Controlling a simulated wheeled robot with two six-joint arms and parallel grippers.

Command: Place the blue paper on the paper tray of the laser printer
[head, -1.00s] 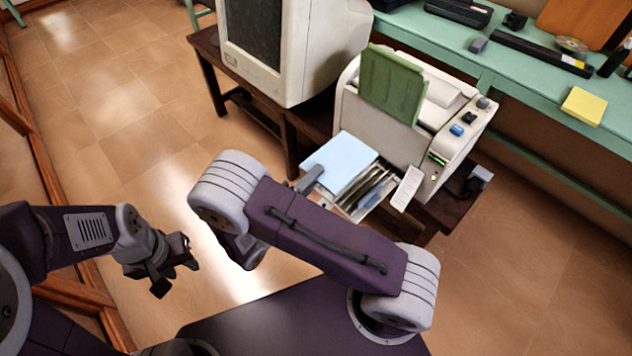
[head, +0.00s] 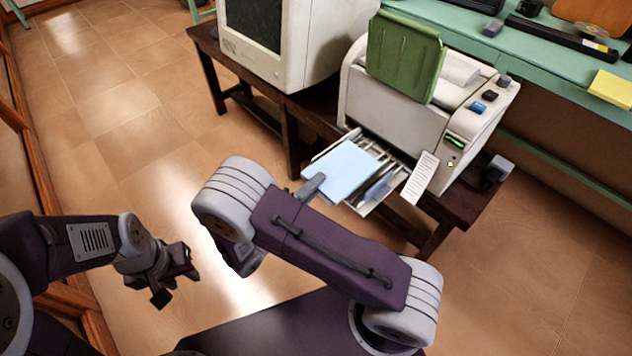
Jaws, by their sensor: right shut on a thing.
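The pale blue paper (head: 348,170) is a flat sheet over the outer part of the paper tray (head: 365,143); I cannot tell whether it rests on it. The tray juts from the front of the white laser printer (head: 400,108), with its slatted inside showing between paper and printer. My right gripper (head: 314,186) is shut on the paper's near left edge, mostly hidden behind my own arm. My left gripper (head: 177,280) is open and empty above the floor at the left, far from the paper.
A green panel (head: 404,55) stands up from the printer's top. A beige monitor (head: 290,45) sits left of it on the dark wooden table (head: 293,140). A white printed card (head: 420,177) hangs beside the tray. A teal shelf (head: 540,62) runs behind. The floor at left is clear.

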